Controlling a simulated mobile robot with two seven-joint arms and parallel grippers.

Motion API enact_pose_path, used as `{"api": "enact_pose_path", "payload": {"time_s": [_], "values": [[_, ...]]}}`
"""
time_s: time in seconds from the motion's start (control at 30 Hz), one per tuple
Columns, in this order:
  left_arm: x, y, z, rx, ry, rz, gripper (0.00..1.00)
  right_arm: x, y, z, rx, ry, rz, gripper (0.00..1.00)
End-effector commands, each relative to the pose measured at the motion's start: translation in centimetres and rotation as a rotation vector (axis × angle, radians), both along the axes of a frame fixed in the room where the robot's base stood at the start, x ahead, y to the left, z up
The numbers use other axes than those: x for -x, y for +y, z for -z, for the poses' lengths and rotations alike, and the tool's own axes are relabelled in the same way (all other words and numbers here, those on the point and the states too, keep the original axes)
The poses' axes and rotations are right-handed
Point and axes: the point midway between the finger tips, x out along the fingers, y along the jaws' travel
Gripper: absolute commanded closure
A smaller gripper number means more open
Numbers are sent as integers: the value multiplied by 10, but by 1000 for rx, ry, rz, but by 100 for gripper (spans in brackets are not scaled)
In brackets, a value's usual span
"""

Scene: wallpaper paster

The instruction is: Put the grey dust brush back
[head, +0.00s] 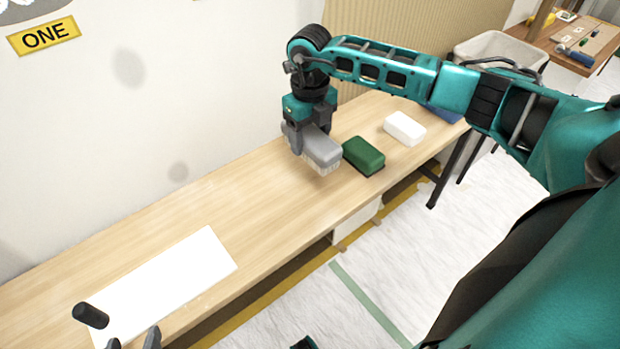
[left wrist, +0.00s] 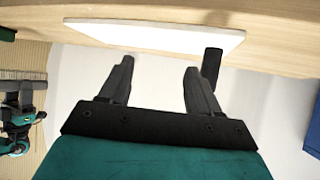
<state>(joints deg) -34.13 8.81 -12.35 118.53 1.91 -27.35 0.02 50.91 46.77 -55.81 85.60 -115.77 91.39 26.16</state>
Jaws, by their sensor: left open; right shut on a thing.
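The grey dust brush (head: 322,150) has pale bristles facing down and is just above or on the wooden bench; I cannot tell which. My right gripper (head: 308,138) points down from above and is shut on the brush's grey body. My left gripper (head: 133,340) is at the bottom left of the head view, with only its fingertips showing. In the left wrist view it is open and empty (left wrist: 157,75), near a white board and a dark cylindrical handle.
A green block (head: 363,156) sits right beside the brush, with a white block (head: 405,128) and a blue item (head: 443,113) further right. The white board (head: 165,285) lies on the bench, the dark handle (head: 90,316) over its near end. The bench between board and brush is clear.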

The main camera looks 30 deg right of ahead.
Motion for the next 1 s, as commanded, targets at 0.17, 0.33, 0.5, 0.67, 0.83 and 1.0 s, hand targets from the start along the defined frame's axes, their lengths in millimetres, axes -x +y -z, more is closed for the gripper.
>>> {"api": "enact_pose_path", "payload": {"time_s": [0.17,0.33,0.5,0.67,0.83,1.0], "values": [[0,0,13,0,0,0,37,1,1,51,-1,3,0,68],[0,0,18,0,0,0,37,0,1,80,-1,0,0,68],[0,0,20,0,0,-1,37,0,0,90,-1,-1,-1,68],[-1,0,23,3,-1,-3,37,0,1,110,-1,1,0,68],[-2,-1,24,4,-4,-5,37,-1,1,125,-1,-2,-1,68],[-3,-1,23,5,-6,-5,37,-1,1,124,-1,-3,-1,68]]}}
